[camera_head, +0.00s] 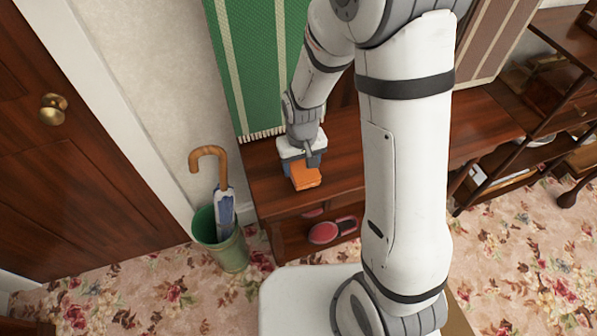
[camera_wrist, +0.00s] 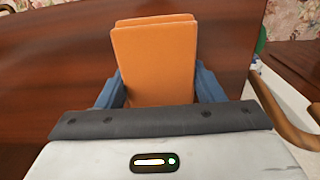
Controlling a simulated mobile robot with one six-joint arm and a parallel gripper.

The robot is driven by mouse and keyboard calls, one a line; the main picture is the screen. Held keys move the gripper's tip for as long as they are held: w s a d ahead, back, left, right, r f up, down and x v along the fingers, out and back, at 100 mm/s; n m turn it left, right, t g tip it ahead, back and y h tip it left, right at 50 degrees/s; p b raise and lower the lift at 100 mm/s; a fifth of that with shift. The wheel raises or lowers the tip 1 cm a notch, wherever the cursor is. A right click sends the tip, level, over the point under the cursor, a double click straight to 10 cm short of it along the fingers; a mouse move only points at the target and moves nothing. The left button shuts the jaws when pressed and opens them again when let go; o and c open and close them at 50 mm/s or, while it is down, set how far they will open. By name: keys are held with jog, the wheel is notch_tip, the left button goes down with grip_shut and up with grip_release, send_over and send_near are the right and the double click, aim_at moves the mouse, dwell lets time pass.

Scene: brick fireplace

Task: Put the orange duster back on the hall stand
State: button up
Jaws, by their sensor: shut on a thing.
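The orange duster (camera_head: 306,176) is a small block-like orange thing held in my gripper (camera_head: 303,164). In the wrist view the duster (camera_wrist: 155,62) stands between the two blue fingers (camera_wrist: 158,90), which are shut on its sides. The hall stand (camera_head: 262,190) is dark reddish wood with a flat top. My gripper and the duster are over the left part of that top, near its front edge. I cannot tell whether the duster touches the wood. The wood top (camera_wrist: 60,70) fills much of the wrist view behind the duster.
A green umbrella stand (camera_head: 221,250) with a cane-handled umbrella (camera_head: 224,205) stands left of the hall stand. Red things (camera_head: 323,233) show at the stand's front, below the top. A green striped textile (camera_head: 250,60) hangs behind. Dark shelves (camera_head: 500,185) stand at the right.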

aim_at(301, 174)
jog(key=shift+s+f, duration=0.1)
jog(key=shift+f, duration=2)
jog(key=shift+f+b, duration=0.3)
jog(key=o, duration=1)
jog(key=shift+s, duration=0.1)
